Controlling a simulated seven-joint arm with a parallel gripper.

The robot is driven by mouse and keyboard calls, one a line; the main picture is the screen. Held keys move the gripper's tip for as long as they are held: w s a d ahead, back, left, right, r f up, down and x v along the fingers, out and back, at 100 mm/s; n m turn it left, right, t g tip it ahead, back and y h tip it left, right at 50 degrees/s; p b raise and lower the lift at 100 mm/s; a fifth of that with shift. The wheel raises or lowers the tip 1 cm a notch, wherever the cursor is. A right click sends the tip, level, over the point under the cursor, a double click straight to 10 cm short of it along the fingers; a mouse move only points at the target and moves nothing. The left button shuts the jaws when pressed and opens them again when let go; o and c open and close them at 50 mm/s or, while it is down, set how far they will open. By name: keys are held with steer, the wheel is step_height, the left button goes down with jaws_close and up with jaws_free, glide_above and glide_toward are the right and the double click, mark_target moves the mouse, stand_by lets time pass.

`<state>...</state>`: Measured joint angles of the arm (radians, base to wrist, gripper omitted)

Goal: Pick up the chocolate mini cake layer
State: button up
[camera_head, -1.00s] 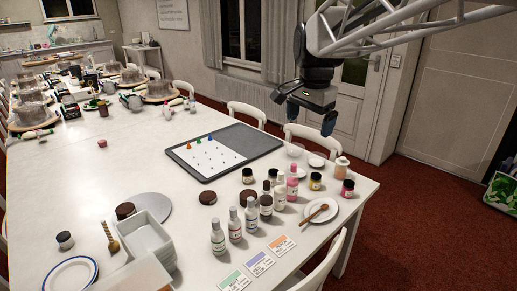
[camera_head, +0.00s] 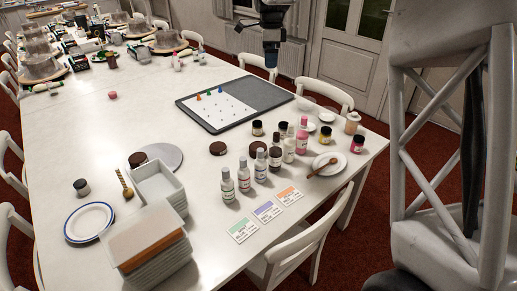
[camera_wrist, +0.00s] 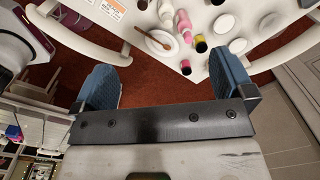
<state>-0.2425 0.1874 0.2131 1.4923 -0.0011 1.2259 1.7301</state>
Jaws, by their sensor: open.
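Several dark brown round pieces that look like chocolate mini cake layers are on the white table in the head view. One cake layer (camera_head: 217,148) lies alone in front of the grey tray. A second brown piece (camera_head: 258,148) is partly hidden behind the bottles. A third brown piece (camera_head: 138,160) is at the edge of a grey round board (camera_head: 165,155). My gripper (camera_head: 271,62) is at the top, beyond the tray and well away from them. The wrist view shows my gripper (camera_wrist: 166,82) open and empty, blue fingers apart, with no cake layer between them.
The grey tray (camera_head: 270,92) holds a white sheet with small coloured cones. Bottles (camera_head: 244,176), jars and a plate with a wooden spoon (camera_head: 330,165) crowd the table's right part. Stacked white containers (camera_head: 145,240) stand in front. Chairs (camera_head: 325,92) line the edge. The table's middle left is clear.

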steer(key=w+a+f+m, duration=0.2)
steer(key=w+a+f, duration=0.1)
steer(key=w+a, duration=0.15)
glide_above(259, 146)
step_height(259, 146, down, 32)
steer(key=shift+f, duration=0.1)
steer(key=shift+f, duration=1.25)
steer(key=shift+f, duration=2.6)
